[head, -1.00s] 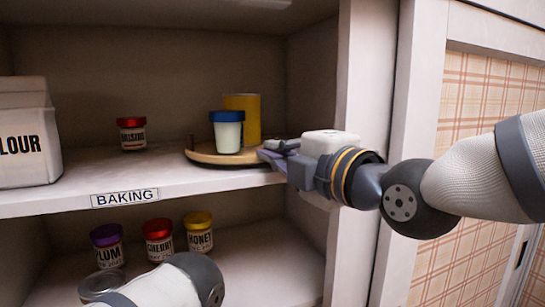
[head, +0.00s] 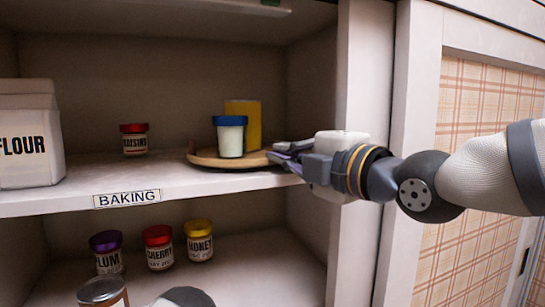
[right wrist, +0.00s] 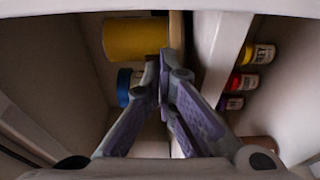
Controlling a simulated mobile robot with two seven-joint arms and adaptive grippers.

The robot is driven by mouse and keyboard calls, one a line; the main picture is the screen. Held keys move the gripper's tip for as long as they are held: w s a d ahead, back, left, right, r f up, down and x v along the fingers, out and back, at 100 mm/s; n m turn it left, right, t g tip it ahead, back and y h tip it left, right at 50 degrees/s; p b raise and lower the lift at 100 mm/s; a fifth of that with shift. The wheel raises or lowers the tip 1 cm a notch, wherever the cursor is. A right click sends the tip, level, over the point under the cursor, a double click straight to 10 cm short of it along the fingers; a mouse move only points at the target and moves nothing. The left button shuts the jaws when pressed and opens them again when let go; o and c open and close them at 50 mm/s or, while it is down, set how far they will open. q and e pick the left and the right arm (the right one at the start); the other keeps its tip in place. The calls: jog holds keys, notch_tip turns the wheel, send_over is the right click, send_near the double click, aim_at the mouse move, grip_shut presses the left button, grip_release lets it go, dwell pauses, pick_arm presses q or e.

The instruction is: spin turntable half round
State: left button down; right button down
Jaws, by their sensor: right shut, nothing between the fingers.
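The turntable (head: 205,158) is a round wooden tray on the upper shelf, right of the middle in the head view. A white jar with a blue lid (head: 230,138) and a yellow canister (head: 254,125) stand on it. My right gripper (head: 272,152) is shut and empty, its fingertips at the turntable's right edge; I cannot tell if they touch it. In the right wrist view the fingers (right wrist: 164,62) meet in front of the turntable's edge (right wrist: 176,32), with the yellow canister (right wrist: 135,39) and blue lid (right wrist: 124,86) beyond. My left gripper does not show.
A flour box (head: 28,140) and a raisins jar (head: 134,141) stand on the upper shelf (head: 80,185). Plum (head: 107,255), cherry (head: 158,250) and honey (head: 199,243) jars stand below. A cabinet post (head: 362,100) rises behind my right wrist.

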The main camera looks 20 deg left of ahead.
jog(key=shift+w+d, duration=0.2)
jog(key=shift+w, duration=0.65)
jog(key=shift+w+d, duration=0.2)
jog(key=shift+w, duration=0.65)
dwell(6.3)
